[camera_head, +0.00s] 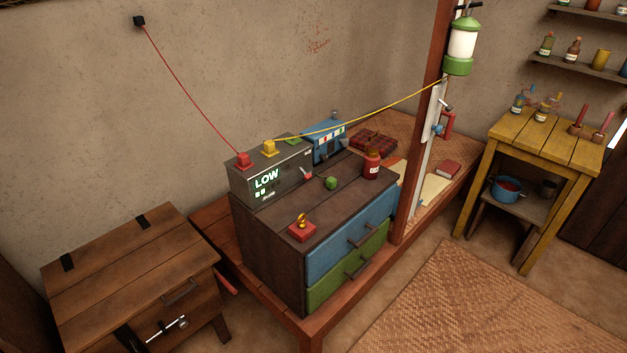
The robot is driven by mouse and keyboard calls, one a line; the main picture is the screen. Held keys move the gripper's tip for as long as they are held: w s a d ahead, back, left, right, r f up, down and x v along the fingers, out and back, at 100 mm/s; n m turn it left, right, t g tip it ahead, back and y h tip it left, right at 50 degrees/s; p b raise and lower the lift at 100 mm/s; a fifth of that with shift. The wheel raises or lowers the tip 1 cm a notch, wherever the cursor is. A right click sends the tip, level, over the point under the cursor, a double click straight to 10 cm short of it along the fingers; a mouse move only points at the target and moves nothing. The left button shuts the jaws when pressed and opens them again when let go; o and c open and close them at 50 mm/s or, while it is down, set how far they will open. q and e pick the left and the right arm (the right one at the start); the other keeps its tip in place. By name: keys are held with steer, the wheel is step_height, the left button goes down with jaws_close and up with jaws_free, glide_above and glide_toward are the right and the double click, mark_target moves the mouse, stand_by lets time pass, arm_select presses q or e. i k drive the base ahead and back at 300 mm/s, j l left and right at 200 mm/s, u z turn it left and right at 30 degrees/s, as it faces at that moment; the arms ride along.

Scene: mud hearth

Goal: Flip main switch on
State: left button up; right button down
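A grey power box (290,178) stands on the dark cabinet and shows the glowing word "LOW" on its front. A red plug (243,160) and a yellow plug (269,147) sit on its top. A small red-tipped lever (307,174) is on its front, and a green knob (331,183) stands out beside it. I cannot tell which of these is the main switch, or its position. A red handle (448,124) is on the white panel of the post. Neither of my grippers is in view.
The cabinet (262,248) has a blue and a green drawer. A red block (302,229), a red jar (372,164) and a blue box (328,142) are on it. A wooden chest (130,275) stands left, a yellow table (545,140) right. A woven mat (470,300) lies on the floor.

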mark_target(307, 176)
steer(key=u, duration=2.15)
steer(key=k+l, duration=0.1)
steer(key=l, duration=1.5)
steer(key=k+l, duration=0.15)
steer(key=l, duration=1.45)
steer(key=k+l, duration=0.15)
steer(key=l, duration=1.45)
steer(key=k+l, duration=0.15)
steer(key=l, duration=0.6)
